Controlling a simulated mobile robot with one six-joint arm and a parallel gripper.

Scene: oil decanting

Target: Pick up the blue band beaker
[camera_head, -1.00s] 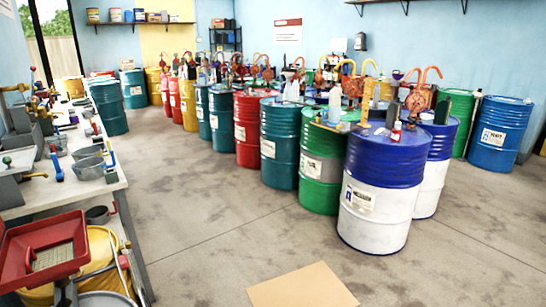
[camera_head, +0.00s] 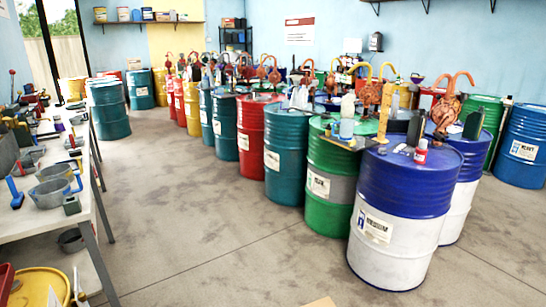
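I cannot make out a blue band beaker for certain. Grey jug-like vessels stand on the bench at the left; the nearest grey vessel (camera_head: 48,194) has blue parts beside it, and I cannot tell whether it carries a band. A clear, bluish bottle-like vessel (camera_head: 347,121) stands on the green drum (camera_head: 331,180), too small to identify. My gripper is not in view.
The bench (camera_head: 40,228) runs along the left. Rows of drums, nearest a blue and white drum (camera_head: 402,215), fill the middle and right. A yellow bucket (camera_head: 38,285) is at the lower left. The concrete floor (camera_head: 215,235) between bench and drums is clear.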

